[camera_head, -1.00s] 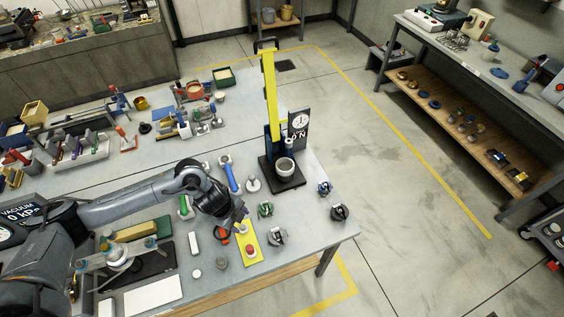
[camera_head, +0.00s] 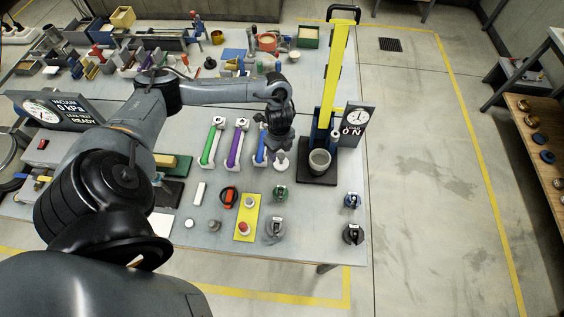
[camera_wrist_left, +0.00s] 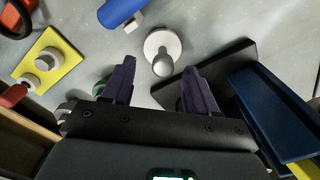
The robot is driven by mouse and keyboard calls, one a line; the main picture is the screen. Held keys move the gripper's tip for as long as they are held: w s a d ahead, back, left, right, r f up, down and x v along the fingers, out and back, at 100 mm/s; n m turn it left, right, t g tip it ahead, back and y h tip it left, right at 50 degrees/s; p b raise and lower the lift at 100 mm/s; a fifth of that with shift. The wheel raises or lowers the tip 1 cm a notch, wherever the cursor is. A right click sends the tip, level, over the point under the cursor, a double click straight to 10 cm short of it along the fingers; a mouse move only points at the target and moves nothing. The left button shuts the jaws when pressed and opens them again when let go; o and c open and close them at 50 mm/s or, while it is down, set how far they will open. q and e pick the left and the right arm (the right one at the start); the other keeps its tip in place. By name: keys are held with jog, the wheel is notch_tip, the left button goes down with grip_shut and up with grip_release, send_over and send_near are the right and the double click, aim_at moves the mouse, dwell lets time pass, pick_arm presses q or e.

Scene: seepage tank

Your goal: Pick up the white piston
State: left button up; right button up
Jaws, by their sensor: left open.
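The white piston (camera_head: 281,163) stands on the table, just left of the press with the yellow lever. In the wrist view the piston (camera_wrist_left: 162,48) shows as a pale disc with a round grey knob on a stem. My left gripper (camera_head: 276,148) is above and just behind it in the head view, partly covering the top. In the wrist view the two dark purple fingers of my left gripper (camera_wrist_left: 158,80) are apart, with nothing between them. The knob lies just ahead of the gap between the fingertips. My right gripper is not in view.
The press (camera_head: 322,136), with a grey cup (camera_head: 319,161) on its black base, stands close on the right. A blue-handled tool (camera_head: 260,150) is close on the left, with purple and green ones beyond. A yellow panel (camera_head: 240,228) with buttons lies in front.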

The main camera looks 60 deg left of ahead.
aim_at(281, 155)
pick_arm(q)
jog(key=shift+w+d+f, duration=0.1)
jog(key=shift+w+f, duration=0.05)
jog(key=shift+f, duration=1.3)
jog(key=shift+w+f, duration=0.1)
jog(key=shift+f, duration=1.3)
jog(key=shift+c, duration=0.4)
grip_shut()
